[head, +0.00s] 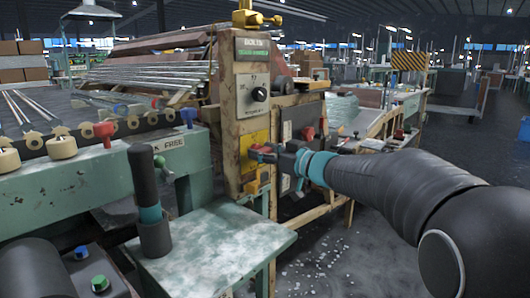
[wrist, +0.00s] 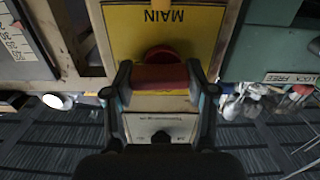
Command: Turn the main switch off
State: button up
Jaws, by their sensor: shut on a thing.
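The main switch has a yellow plate (wrist: 205,35) lettered MAIN, upside down in the wrist view, and a red handle (wrist: 160,77). In the head view the yellow plate (head: 256,137) sits low on the beige machine post. My gripper (wrist: 160,88) reaches it from the right in the head view, with one finger on each side of the red handle, shut on it. In the head view my gripper (head: 264,152) covers part of the handle, so its exact angle is hard to tell there.
A black dial (head: 260,94) sits above the yellow plate on the post. A green side table (head: 215,250) stands below and left, bearing a dark holder with an upright handle. A bench with glass tubes is at left. Open floor lies at the right.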

jog(key=n, duration=0.3)
jog(key=shift+a+n, duration=0.1)
jog(key=shift+n, duration=0.2)
jog(key=n, duration=0.2)
jog(key=n+b, duration=0.1)
jog(key=n, duration=0.1)
jog(key=shift+s+f+n+b, duration=0.15)
jog(key=shift+n+b, duration=0.15)
jog(key=n+b, duration=0.2)
jog(key=n, duration=0.2)
jog(key=shift+s+a+n, duration=0.1)
jog(key=shift+a+n, duration=0.05)
jog(key=shift+n, duration=0.15)
jog(key=shift+n+b, duration=1.15)
jog(key=shift+n, duration=1.05)
jog(key=o, duration=1.2)
jog(key=shift+a, duration=0.1)
jog(key=shift+c, duration=0.2)
